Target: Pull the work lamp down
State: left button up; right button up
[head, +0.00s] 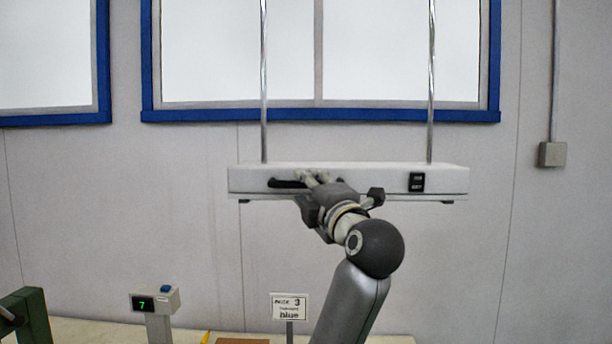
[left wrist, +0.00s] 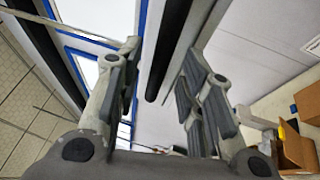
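The work lamp (head: 350,178) is a long white bar hanging level on two thin metal rods in front of the wall. A black handle (head: 288,184) shows on the left half of its front face. My left gripper (head: 318,177) is at the lamp's front, at the right part of this handle, and hides some of it. In the left wrist view, the gripper (left wrist: 160,60) is open, with its fingers well apart. A black bar (left wrist: 172,50), apparently the handle, runs between the fingers, with gaps on both sides. My right gripper is not in view.
Blue-framed windows (head: 320,115) are in the wall behind. The space right of the lamp is clear.

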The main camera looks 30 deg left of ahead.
pick_arm(q)
jog(key=shift+p+x, duration=0.3)
jog(key=shift+x, duration=1)
jog(key=shift+d, duration=0.1)
grip_shut()
